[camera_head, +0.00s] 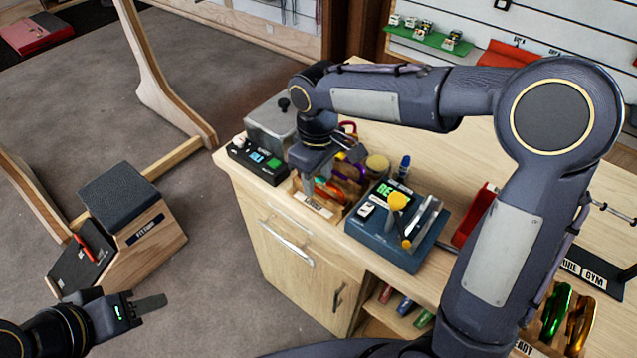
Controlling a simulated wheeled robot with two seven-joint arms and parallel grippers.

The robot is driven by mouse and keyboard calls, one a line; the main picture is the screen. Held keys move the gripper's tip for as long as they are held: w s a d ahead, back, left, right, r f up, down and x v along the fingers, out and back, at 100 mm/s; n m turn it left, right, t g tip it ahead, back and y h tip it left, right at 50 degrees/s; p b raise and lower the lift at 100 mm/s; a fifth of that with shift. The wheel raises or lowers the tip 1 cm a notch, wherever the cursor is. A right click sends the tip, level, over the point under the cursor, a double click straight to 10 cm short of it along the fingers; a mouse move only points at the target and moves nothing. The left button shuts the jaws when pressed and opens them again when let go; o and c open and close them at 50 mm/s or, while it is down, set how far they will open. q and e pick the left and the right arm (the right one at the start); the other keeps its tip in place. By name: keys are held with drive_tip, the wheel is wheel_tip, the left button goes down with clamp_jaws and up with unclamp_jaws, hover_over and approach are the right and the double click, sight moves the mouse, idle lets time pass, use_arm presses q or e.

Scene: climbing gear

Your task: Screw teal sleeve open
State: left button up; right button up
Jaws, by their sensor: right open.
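My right gripper (322,178) reaches down over a small wooden tray (313,206) on the bench top. It is open, with its fingers close to several coloured carabiners in the tray. An orange carabiner (331,191) lies by the fingers, and a purple one (358,170) shows behind. My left gripper (150,304) hangs over the floor at the lower left, away from the bench. It appears empty, but its finger gap cannot be judged.
A black device with a green button (258,162) stands left of the tray. A blue-grey test device (397,235) with a yellow knob stands to its right. More carabiners, including a green one (556,307), sit at the lower right. A wooden block (148,228) stands on the floor.

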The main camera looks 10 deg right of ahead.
sight(324, 179)
drive_tip(key=shift+f, duration=0.2)
drive_tip(key=shift+f+b, duration=1)
drive_tip(key=shift+f, duration=0.25)
drive_tip(key=shift+w+d+r, duration=0.1)
drive_tip(key=shift+w+d, duration=0.25)
drive_tip(key=shift+d, duration=0.1)
drive_tip(key=shift+w+d+p, duration=0.35)
drive_tip(key=shift+d, duration=0.1)
